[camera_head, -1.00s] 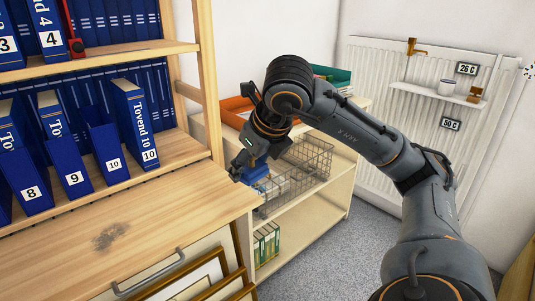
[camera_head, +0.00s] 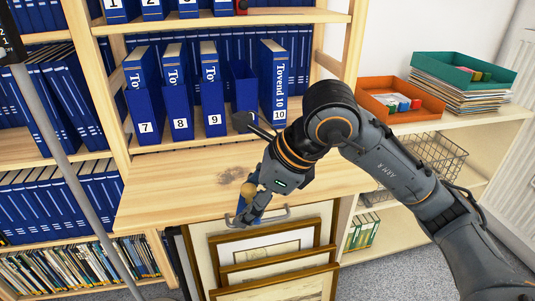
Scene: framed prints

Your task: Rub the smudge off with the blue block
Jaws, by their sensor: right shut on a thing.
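The smudge is a dark grey-brown patch (camera_head: 233,173) on the light wooden shelf top (camera_head: 165,190), in front of the blue binders. My right gripper (camera_head: 252,203) is shut on the blue block (camera_head: 243,213), near the front edge of the shelf top. A tan rounded part (camera_head: 248,189) shows beside the fingers; I cannot tell whether it belongs to the block. The block is mostly hidden by the fingers. It is in front of the smudge in the picture, apart from it. Whether it touches the wood is unclear. My left gripper is not in view.
Numbered blue binders (camera_head: 178,110) stand behind the shelf top. To the right are an orange tray (camera_head: 375,87), a green tray (camera_head: 465,66) and a wire basket (camera_head: 430,160).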

